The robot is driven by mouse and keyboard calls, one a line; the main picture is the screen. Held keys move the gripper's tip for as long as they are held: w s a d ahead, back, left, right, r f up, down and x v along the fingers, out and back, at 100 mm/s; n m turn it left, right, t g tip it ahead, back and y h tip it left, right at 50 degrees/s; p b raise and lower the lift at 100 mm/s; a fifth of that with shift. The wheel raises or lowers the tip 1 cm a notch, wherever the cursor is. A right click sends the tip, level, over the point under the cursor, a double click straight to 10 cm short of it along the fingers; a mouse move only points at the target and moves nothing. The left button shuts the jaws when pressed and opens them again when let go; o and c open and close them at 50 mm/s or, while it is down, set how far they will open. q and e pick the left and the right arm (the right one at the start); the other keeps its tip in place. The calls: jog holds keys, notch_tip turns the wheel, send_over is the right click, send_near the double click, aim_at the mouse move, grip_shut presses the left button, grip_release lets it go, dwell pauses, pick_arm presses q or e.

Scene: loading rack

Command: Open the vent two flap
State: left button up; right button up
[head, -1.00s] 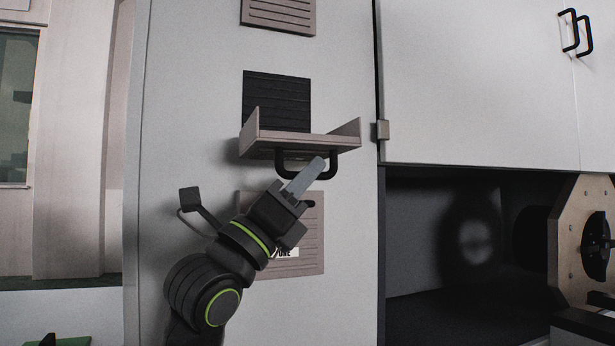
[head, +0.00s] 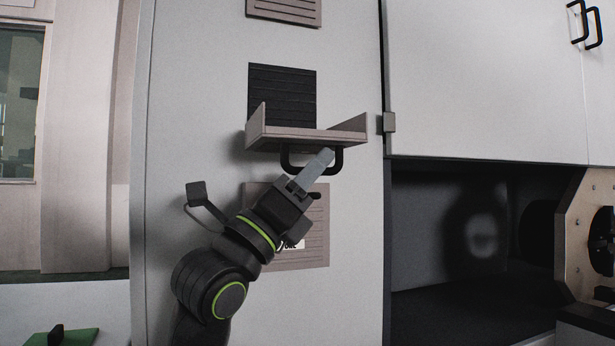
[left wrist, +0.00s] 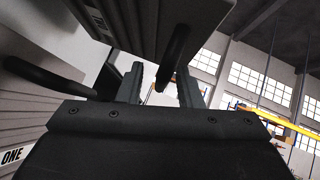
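The vent two flap (head: 310,138) is a grey tray-like panel with side walls. It sticks out from the white cabinet, folded down to about level, below a dark slatted vent opening (head: 282,95). Its black U-shaped handle (head: 338,160) hangs underneath; the handle also shows in the left wrist view (left wrist: 176,50). My left gripper (head: 324,158) points up at the handle, its fingertips overlapping the bar in the head view. In the left wrist view its two fingers (left wrist: 160,92) stand apart with a gap between them. Contact with the handle is unclear. My right gripper is not in view.
A closed lower vent panel (head: 312,225) labelled "ONE" is partly behind my left arm. Another panel (head: 285,10) is above. To the right are a white cabinet door (head: 480,80) and a dark open bay (head: 450,240) with a wooden plate (head: 580,235).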

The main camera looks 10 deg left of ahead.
pick_arm(q)
jog(key=shift+s+a+f, duration=0.25)
jog(key=shift+f, duration=0.2)
jog(key=b+v, duration=0.1)
jog(key=v, duration=1.5)
jog(key=shift+s, duration=0.2)
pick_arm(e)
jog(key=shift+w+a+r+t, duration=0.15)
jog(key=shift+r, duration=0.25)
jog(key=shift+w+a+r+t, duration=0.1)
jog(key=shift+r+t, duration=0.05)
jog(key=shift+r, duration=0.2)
pick_arm(q)
jog(key=shift+a, duration=0.1)
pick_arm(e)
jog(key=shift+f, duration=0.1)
